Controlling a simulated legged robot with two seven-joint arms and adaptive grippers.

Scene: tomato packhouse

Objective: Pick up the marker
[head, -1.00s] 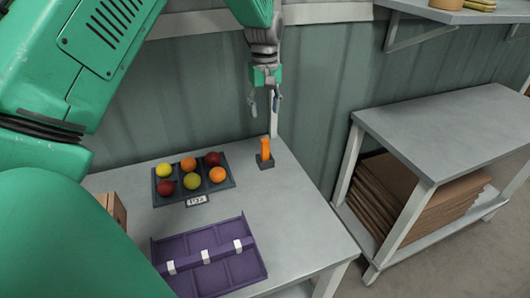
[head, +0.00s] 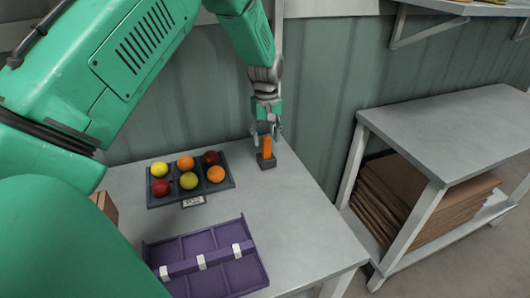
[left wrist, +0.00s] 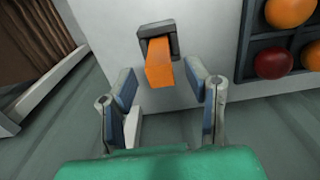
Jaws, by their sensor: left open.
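The orange marker (head: 266,146) stands upright in a small dark holder (head: 267,162) near the back right corner of the grey table. In the left wrist view the orange marker (left wrist: 158,64) rises from its dark holder (left wrist: 157,33) toward the camera. My left gripper (head: 266,139) is open and points down at the marker's upper part. In the left wrist view the fingers of my left gripper (left wrist: 161,95) stand apart on either side, with the marker between and slightly beyond them. My right gripper is in neither view.
A dark tray (head: 222,184) with several red, orange and yellow-green tomatoes lies left of the marker. A purple divided tray (head: 225,282) lies nearer the front. A wall stands close behind the table. A grey bench (head: 455,125) with stacked cardboard is at right.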

